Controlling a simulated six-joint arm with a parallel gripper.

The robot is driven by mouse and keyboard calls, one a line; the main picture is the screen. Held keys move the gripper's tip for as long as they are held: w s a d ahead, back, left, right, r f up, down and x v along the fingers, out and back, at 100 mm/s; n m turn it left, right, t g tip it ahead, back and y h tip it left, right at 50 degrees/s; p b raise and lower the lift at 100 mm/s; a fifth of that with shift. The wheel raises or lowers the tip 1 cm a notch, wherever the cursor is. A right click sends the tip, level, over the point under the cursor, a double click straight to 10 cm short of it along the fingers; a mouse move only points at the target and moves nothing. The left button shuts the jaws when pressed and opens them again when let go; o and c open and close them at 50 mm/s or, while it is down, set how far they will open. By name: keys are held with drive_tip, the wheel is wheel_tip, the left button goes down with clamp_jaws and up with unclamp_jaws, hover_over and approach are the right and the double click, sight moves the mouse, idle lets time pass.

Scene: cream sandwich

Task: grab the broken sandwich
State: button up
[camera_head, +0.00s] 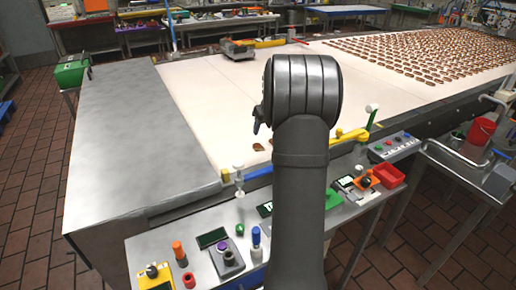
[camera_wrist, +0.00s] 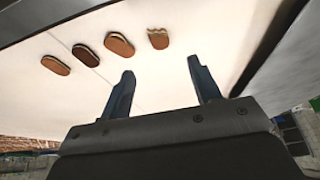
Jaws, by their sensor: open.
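The broken sandwich (camera_wrist: 158,39) shows in the wrist view as a light brown piece with a jagged edge, lying on the white belt. It is the rightmost of a row of several sandwiches. My gripper (camera_wrist: 160,66) is open and empty, its two dark blue fingers apart. The broken sandwich lies beyond the fingertips, roughly in line with the space between them, and no finger appears to touch it. In the head view my arm hides most of the gripper and the row. I cannot tell the broken sandwich there.
Whole sandwiches lie left of the broken one in the wrist view: a tan one (camera_wrist: 119,45), a dark one (camera_wrist: 86,55) and another tan one (camera_wrist: 56,65). In the head view, many sandwiches (camera_head: 430,55) cover the far belt. A control table (camera_head: 212,262) stands in front.

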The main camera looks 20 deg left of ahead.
approach(259, 147)
drive_tip(key=shift+s+x, duration=0.2)
drive_tip(key=shift+x, duration=0.95)
drive_tip(key=shift+w+x, duration=0.2)
drive_tip(key=shift+x, duration=2.7)
drive_tip(key=shift+c, duration=0.5)
drive_tip(key=c, duration=0.9)
